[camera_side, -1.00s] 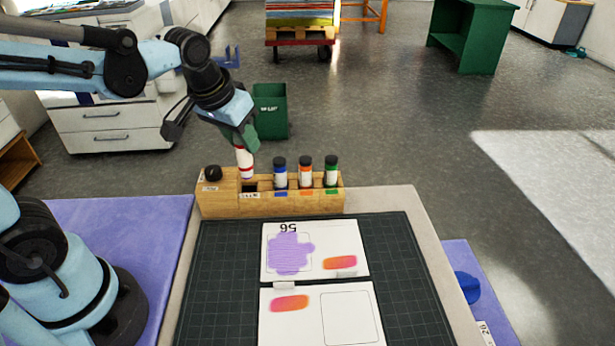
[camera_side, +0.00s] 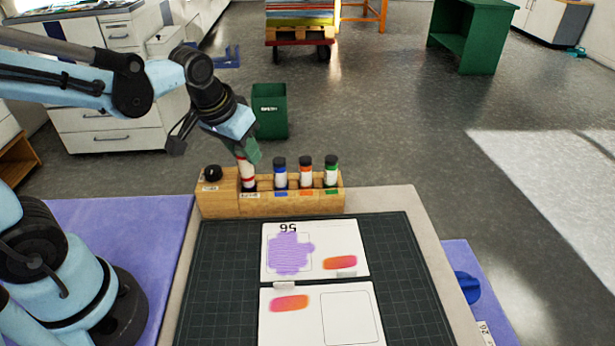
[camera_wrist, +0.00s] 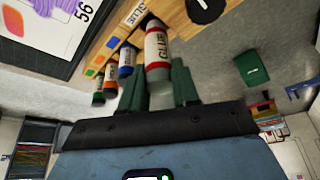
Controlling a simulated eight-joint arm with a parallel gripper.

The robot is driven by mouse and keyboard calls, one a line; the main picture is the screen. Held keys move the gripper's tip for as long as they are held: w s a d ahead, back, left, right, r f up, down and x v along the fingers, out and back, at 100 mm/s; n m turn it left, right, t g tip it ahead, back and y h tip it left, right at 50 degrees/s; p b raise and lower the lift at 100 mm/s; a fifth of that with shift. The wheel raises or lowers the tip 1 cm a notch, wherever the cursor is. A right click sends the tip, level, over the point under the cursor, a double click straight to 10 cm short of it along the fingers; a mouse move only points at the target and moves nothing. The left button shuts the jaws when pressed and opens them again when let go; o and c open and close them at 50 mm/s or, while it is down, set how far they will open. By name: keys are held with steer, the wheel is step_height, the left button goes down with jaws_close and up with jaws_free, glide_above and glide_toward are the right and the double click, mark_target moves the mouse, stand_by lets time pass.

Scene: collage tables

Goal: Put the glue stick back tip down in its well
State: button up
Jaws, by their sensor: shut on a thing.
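The glue stick (camera_side: 247,174) is white with red bands and a dark tip pointing down. In the side view it stands nearly upright, its lower end at the well in the left part of the wooden rack (camera_side: 275,207). Whether the tip touches the well's floor is hidden. My gripper (camera_side: 245,152) is shut on its upper part from above. In the wrist view the glue stick (camera_wrist: 157,55), with lettering on its label, lies between my green fingers (camera_wrist: 165,88), its far end at the rack (camera_wrist: 112,38).
Blue (camera_side: 280,173), orange (camera_side: 305,172) and green (camera_side: 331,172) markers stand in the rack right of the glue stick. A black knob (camera_side: 212,173) sits on its left end. Printed cards (camera_side: 330,235) lie on the dark cutting mat (camera_side: 215,290) in front. A green bin (camera_side: 270,112) stands behind on the floor.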

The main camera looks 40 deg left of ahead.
steer(key=shift+f, duration=0.25)
stand_by(0.4)
steer(key=shift+f, duration=0.35)
steer(key=shift+f, duration=1.05)
stand_by(0.6)
steer(key=o, duration=1)
steer(key=shift+o, duration=0.2)
steer(key=shift+r, duration=3.75)
